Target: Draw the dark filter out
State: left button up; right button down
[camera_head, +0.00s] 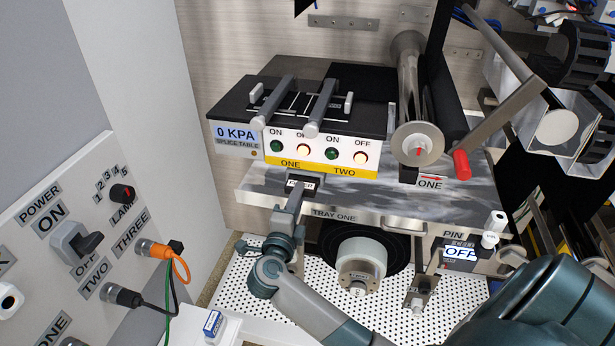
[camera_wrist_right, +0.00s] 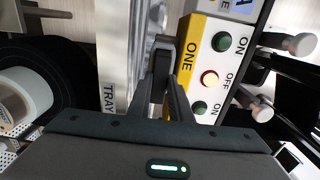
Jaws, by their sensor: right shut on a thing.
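The dark filter (camera_head: 310,177) shows as a small dark front with a partly covered label, below the yellow strip of the splice table (camera_head: 325,133). My right gripper (camera_head: 298,190) reaches it from below and in front, and is shut on it. In the right wrist view the two fingers (camera_wrist_right: 166,88) close on the dark filter (camera_wrist_right: 163,45), beside the yellow ONE strip. The rest of the filter is hidden inside the housing and behind the fingers. My left gripper is not in view.
A metal shelf marked TRAY ONE (camera_head: 400,216) runs under the splice table. A roller with a red-handled crank (camera_head: 462,164) stands to the right. A white roll (camera_head: 360,258) sits below the shelf. A switch panel (camera_head: 70,240) borders the left, above perforated flooring (camera_head: 235,290).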

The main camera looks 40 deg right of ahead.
jog(key=shift+a, duration=0.1)
jog(key=v, duration=0.6)
jog(key=shift+s+a, duration=0.2)
jog(key=shift+s, duration=0.05)
dwell(0.9)
jog(key=shift+f, duration=0.1)
